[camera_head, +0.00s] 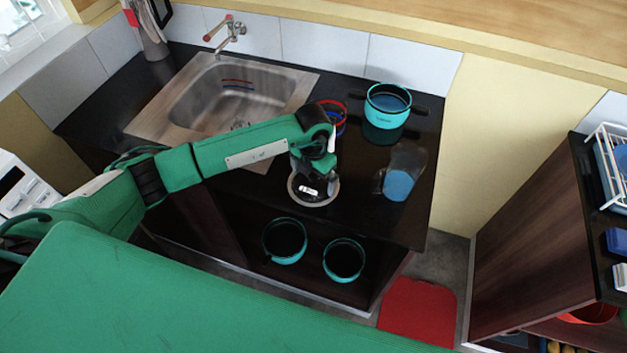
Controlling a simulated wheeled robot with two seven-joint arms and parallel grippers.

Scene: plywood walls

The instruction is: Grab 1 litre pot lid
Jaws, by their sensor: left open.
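A round lid with a pale rim (318,203) lies on the black counter near its front edge. I take it to be the pot lid; its size cannot be read. My left gripper (312,182) is directly above the lid, pointing down, with its jaws open. The gripper and wrist hide the lid's middle and far side, so I cannot tell whether the fingers touch its knob. A turquoise pot (388,112) stands farther back on the counter to the right. My right gripper is not in view.
A clear jug with blue in it (398,184) stands right of the lid. Red and blue rings (340,112) show behind my wrist. A steel sink (205,100) is at the left. Two turquoise pots (285,257) (344,275) sit below the counter. A red mat (418,312) is on the floor.

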